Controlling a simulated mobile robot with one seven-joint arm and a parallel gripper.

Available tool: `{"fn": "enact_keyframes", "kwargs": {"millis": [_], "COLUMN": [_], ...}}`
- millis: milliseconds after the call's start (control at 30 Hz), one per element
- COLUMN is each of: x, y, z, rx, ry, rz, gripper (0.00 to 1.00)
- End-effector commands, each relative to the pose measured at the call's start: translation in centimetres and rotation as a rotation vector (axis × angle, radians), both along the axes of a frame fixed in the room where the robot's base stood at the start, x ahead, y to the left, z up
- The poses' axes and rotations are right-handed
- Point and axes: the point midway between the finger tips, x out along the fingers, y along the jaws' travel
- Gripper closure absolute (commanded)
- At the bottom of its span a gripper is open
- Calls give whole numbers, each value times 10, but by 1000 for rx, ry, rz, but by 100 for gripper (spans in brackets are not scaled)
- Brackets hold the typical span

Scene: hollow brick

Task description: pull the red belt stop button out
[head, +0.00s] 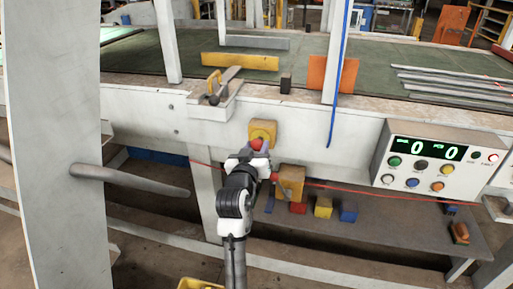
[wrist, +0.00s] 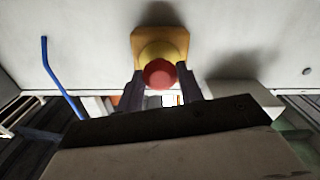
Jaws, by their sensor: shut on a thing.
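The red belt stop button (head: 257,144) sticks out from a yellow housing (head: 263,130) on the white side beam of the conveyor. In the wrist view the round red button (wrist: 159,73) sits in front of its yellow housing (wrist: 148,40). My gripper (head: 255,154) reaches the button from the front. In the wrist view the two dark fingers of my gripper (wrist: 168,84) stand on either side of the button and are shut on it. The exact finger contact is partly hidden.
A control panel (head: 437,160) with several buttons is on the beam at right. A lever on a bracket (head: 215,98) is at upper left. A blue cord (head: 339,70) hangs to the right. A white post (head: 50,150) and a grey bar (head: 130,180) stand left. Below is a shelf (head: 400,225) with coloured blocks.

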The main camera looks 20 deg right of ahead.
Motion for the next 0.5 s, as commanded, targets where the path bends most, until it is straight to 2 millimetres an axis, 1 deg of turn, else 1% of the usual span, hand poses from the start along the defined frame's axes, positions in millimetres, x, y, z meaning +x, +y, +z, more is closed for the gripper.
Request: {"fn": "enact_keyframes", "kwargs": {"millis": [133,167,300,333,500], "x": [-1,-1,-1,-1,-1], "y": [1,1,1,1,0], "z": [0,0,0,0,0], "rx": [0,0,0,0,-1], "ry": [1,1,1,1,1], "rz": [-1,0,0,0,0], "gripper": [100,62,44,41,41]}}
